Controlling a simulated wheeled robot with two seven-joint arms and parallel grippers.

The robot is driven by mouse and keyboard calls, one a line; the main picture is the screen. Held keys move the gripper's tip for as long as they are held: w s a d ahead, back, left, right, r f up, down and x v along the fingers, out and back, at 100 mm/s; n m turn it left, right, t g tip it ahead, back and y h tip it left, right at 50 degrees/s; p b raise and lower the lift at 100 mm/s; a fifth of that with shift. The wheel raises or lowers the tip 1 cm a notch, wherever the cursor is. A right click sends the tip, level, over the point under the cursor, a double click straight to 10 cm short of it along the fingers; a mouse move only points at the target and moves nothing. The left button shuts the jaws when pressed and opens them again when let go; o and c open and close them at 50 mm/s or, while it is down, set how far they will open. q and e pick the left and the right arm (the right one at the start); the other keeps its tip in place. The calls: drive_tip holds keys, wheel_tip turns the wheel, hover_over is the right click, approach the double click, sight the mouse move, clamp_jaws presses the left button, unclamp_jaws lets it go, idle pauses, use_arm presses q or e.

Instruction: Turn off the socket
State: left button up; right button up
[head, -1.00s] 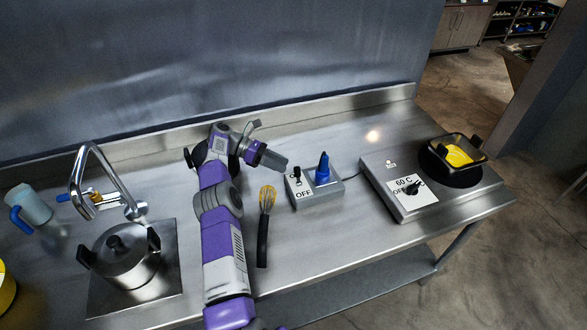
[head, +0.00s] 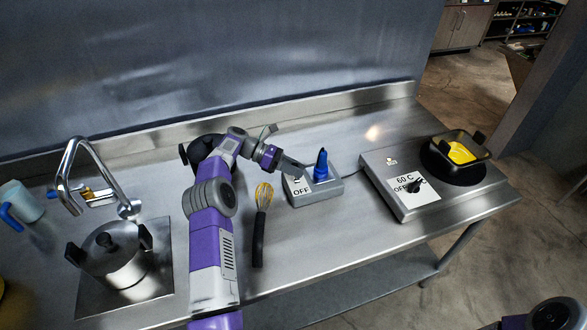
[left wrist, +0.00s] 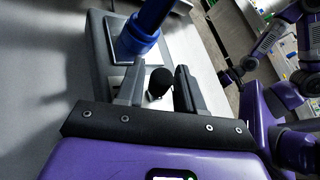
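The socket is a grey box (head: 325,192) on the steel counter, with a blue plug (head: 321,166) standing in its top and a white label reading OFF (head: 300,187). It also shows in the left wrist view (left wrist: 99,42). My left gripper (head: 301,172) is at the box's label side, left of the plug, and partly covers the switch there. In the left wrist view, its two fingers (left wrist: 160,68) are apart, with the round black switch knob (left wrist: 160,82) showing between them. I cannot tell whether either finger touches it. My right gripper is not seen.
A whisk (head: 259,230) lies left of the box. A griddle unit (head: 386,185) with a dial and a black pan (head: 468,140) stands to the right. A lidded pot (head: 112,258) and a tap (head: 70,165) are at the left. A cable runs from box to griddle.

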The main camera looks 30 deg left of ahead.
use_arm(q)
clamp_jaws()
drive_tip(key=shift+r, duration=0.1)
drive_tip(key=shift+s+d+r+m+t+y+p, duration=0.25)
drive_tip(key=shift+s+d+m+t+y+p, duration=0.1)
drive_tip(key=shift+m+y+p, duration=0.35)
drive_tip(key=shift+s+d+m+y, duration=0.25)
drive_tip(key=shift+m+y, duration=0.15)
drive_tip(key=shift+y, duration=0.1)
drive_tip(key=shift+s+d+f+m+t+y, duration=0.2)
drive_tip(key=shift+s+d+m+t+y, duration=0.15)
drive_tip(key=shift+m+t+y, duration=0.3)
drive_tip(key=shift+s+d+f+m+t+y+b, duration=0.1)
drive_tip(key=shift+s+d+m+t+y+b, duration=0.15)
drive_tip(key=shift+m+t+y+b, duration=0.5)
drive_tip(key=shift+s+d+f+m+g+y+b, duration=0.1)
drive_tip(key=shift+d+y+b, duration=0.25)
drive_tip(key=shift+b, duration=0.75)
drive_tip(key=shift+a, duration=0.1)
